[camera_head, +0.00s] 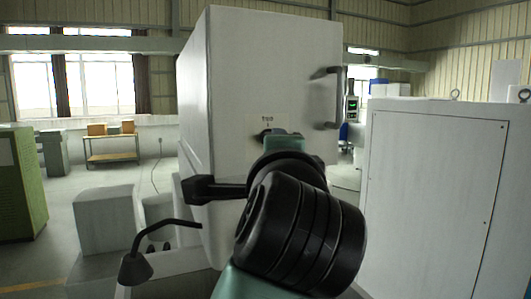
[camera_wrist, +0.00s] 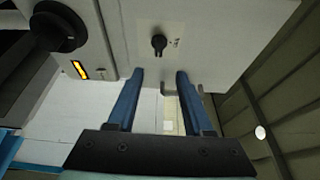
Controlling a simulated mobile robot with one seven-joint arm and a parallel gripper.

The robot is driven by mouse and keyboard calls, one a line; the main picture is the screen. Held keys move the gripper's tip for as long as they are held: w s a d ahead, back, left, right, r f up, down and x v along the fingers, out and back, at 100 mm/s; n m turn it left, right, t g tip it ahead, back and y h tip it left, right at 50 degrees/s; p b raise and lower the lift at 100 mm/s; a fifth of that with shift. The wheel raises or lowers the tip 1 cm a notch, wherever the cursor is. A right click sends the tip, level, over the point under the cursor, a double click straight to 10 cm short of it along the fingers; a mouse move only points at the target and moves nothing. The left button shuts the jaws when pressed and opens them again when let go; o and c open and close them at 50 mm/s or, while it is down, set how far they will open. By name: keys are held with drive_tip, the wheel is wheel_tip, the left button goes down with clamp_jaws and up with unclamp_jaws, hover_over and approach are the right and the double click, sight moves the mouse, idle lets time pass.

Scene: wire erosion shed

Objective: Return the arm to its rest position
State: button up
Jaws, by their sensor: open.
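My gripper (camera_wrist: 160,74) shows in the wrist view with two blue fingers apart and nothing between them. Its fingertips are just below a black knob (camera_wrist: 158,45) on a pale panel, and I cannot tell how far they are from that panel. In the head view my arm (camera_head: 300,230) reaches forward from the bottom centre toward a tall white machine cabinet (camera_head: 255,60). My arm hides the gripper there. A dark knob beneath a small label shows on the cabinet just above my arm.
The cabinet has a black vertical handle (camera_head: 333,98) on its right. A large white cabinet (camera_head: 440,190) stands close on the right. A black bent-stem lamp-like part (camera_head: 136,265) is at lower left. A grey box (camera_head: 108,218) and a green cabinet (camera_head: 20,185) stand left, with open floor between.

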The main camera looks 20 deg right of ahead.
drive_tip(key=shift+w+d+f, duration=0.15)
drive_tip(key=shift+w, duration=0.15)
drive_tip(key=shift+s, duration=0.1)
drive_tip(key=s+a+f+n+t+y+b, duration=0.3)
drive_tip(key=s+a+n+t+y+b, duration=0.3)
drive_tip(key=a+n, duration=1.2)
drive_tip(key=s+n+t+b, duration=0.4)
drive_tip(key=s+b, duration=0.2)
drive_tip(key=s, duration=0.2)
drive_tip(key=shift+s, duration=0.4)
drive_tip(key=shift+f, duration=0.1)
